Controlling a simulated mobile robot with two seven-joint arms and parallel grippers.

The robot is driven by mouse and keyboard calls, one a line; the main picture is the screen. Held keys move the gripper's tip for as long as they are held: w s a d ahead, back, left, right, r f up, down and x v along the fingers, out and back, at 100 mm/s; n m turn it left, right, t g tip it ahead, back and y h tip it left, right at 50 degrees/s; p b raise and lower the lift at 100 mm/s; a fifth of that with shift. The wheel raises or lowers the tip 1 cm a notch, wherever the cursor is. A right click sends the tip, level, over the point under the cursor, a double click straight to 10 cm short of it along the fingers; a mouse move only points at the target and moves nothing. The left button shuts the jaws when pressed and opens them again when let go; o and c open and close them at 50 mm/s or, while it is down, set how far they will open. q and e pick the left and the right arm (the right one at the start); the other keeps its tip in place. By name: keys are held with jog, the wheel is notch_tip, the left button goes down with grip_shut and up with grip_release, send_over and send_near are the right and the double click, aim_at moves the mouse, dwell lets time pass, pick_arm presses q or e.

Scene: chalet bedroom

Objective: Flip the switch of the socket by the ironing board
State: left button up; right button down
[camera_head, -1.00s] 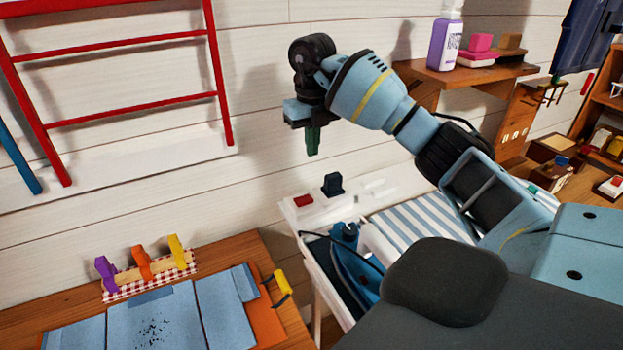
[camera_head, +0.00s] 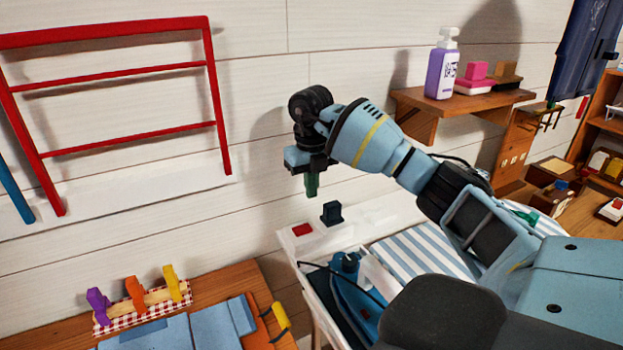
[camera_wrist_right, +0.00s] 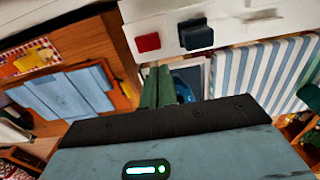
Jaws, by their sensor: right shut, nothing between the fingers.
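The socket is a white strip (camera_head: 352,228) on the wall behind the striped ironing board (camera_head: 425,250). It carries a red switch (camera_head: 301,229) at its left end and a dark plug (camera_head: 332,213) just right of that. My right gripper (camera_head: 312,187) is shut and empty, its green fingers pointing down. In the head view it appears a little above the red switch, apart from it. In the right wrist view the fingertips (camera_wrist_right: 156,82) lie below the red switch (camera_wrist_right: 147,42) and the dark plug (camera_wrist_right: 196,35). My left gripper is not in view.
A blue iron (camera_head: 350,285) with a cable stands at the board's left end. A wooden table (camera_head: 220,277) with coloured pegs (camera_head: 135,293) and blue cloth is at left. A shelf (camera_head: 415,125) holding a purple bottle (camera_head: 442,70) is at upper right. A red rack (camera_head: 130,90) hangs on the wall.

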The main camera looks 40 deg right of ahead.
aim_at(310, 229)
notch_tip(310, 229, down, 9)
jog(key=shift+f, duration=0.15)
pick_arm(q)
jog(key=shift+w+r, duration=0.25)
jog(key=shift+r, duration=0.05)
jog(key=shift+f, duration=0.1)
pick_arm(e)
jog(key=shift+d+f, duration=0.1)
jog(key=shift+f+y, duration=0.4)
jog(key=shift+y, duration=0.2)
jog(key=shift+s+r, duration=0.1)
jog(key=shift+r, duration=0.05)
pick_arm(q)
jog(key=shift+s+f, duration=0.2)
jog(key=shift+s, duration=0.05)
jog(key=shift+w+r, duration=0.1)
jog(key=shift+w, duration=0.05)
pick_arm(e)
jog(key=shift+a, duration=0.2)
jog(key=shift+w+a+r+p, duration=0.3)
jog(key=shift+a+r, duration=0.1)
jog(key=shift+a, duration=0.15)
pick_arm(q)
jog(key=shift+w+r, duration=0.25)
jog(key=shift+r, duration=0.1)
